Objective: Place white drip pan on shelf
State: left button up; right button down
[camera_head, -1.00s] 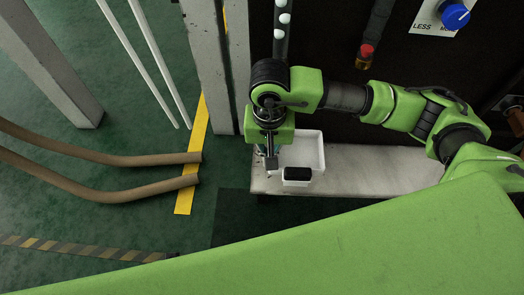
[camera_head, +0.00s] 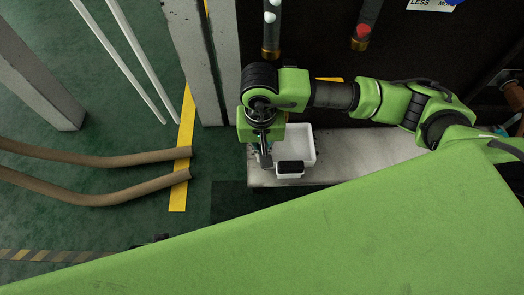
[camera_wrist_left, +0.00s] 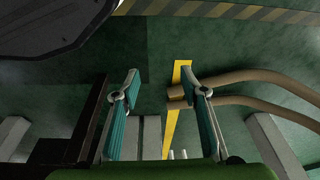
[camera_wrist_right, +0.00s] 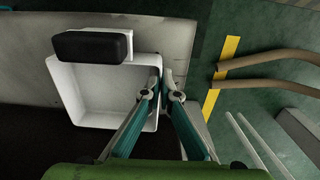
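The white drip pan (camera_head: 301,142) is a shallow square tray with a black-topped grip at its front. It appears to rest at the left end of the pale shelf (camera_head: 370,157); whether its underside touches everywhere is hidden. My right gripper (camera_head: 265,158) points down at the pan's left side. In the right wrist view, the fingers of my right gripper (camera_wrist_right: 163,82) are close together with the side wall of the drip pan (camera_wrist_right: 104,90) between them. My left gripper (camera_wrist_left: 160,80) is open and empty above the green floor; it is outside the head view.
A grey post (camera_head: 206,60) stands just left of the shelf. Two brown hoses (camera_head: 110,160) lie on the floor across a yellow strip (camera_head: 179,190). A dark machine panel with hanging nozzles (camera_head: 361,35) rises behind the shelf.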

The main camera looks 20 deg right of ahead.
jog(key=c, duration=2.8)
grip_release()
jog(key=o, duration=0.5)
pick_arm(q)
jog(key=shift+w+r, duration=0.15)
jog(key=shift+r, duration=0.3)
pick_arm(e)
jog(key=shift+r, duration=0.2)
pick_arm(q)
jog(key=f, duration=0.2)
jog(key=s+f+p, duration=0.1)
jog(key=shift+s+a+f, duration=0.1)
jog(key=shift+f, duration=0.3)
pick_arm(e)
notch_tip(320, 180, up, 7)
jog(key=shift+r, duration=0.15)
